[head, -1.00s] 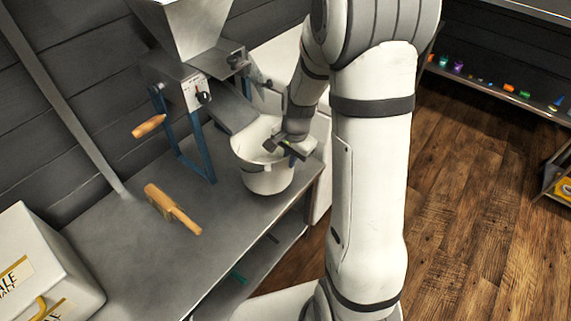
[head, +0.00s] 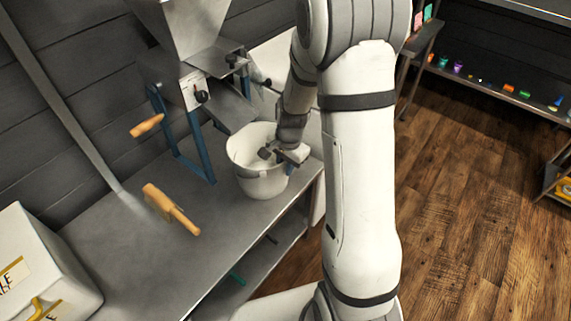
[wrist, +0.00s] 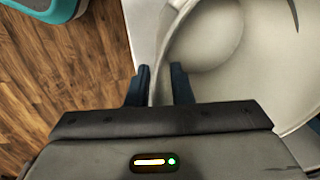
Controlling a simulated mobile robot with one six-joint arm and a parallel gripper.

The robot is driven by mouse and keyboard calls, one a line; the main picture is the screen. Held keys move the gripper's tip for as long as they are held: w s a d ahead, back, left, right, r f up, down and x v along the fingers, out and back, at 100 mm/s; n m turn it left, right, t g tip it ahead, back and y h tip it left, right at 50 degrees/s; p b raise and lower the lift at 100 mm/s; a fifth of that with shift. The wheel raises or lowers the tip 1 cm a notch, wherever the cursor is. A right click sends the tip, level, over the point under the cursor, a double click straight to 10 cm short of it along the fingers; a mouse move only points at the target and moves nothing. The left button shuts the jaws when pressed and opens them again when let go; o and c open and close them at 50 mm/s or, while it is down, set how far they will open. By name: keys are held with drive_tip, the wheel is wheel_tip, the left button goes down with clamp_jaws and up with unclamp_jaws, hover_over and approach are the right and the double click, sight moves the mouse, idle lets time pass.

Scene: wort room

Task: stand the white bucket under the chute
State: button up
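The white bucket (head: 262,185) stands upright on the metal bench, just in front of and a little right of the mill's sloping chute (head: 230,110). The chute's lower end reaches toward the bucket's back left rim. My gripper (head: 276,153) is at the bucket's right rim. In the wrist view, the two dark fingers of my gripper (wrist: 160,85) straddle the rim closely, one inside the bucket (wrist: 225,80) and one outside. They look shut on its wall; the contact itself is partly hidden.
The mill (head: 195,90) with its hopper stands behind on blue legs. A wooden-handled tool (head: 172,210) lies on the bench (head: 130,260) at left, near a white box (head: 40,260). The bench's right edge is close to the bucket. A shelf (head: 490,85) stands at the back right.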

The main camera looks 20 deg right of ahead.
drive_tip(key=shift+o, duration=0.4)
drive_tip(key=shift+r, duration=0.5)
wheel_tip(320, 180, up, 11)
drive_tip(key=s+p, duration=0.1)
drive_tip(key=p, duration=0.1)
drive_tip(key=s+r+n, duration=0.4)
drive_tip(key=s+n, duration=0.1)
drive_tip(key=s, duration=0.4)
drive_tip(key=s+a+r+n+t, duration=0.1)
drive_tip(key=s+r+n, duration=0.4)
drive_tip(key=s, duration=0.4)
drive_tip(key=shift+n+h, duration=0.3)
drive_tip(key=shift+n, duration=0.1)
drive_tip(key=shift+a, duration=0.1)
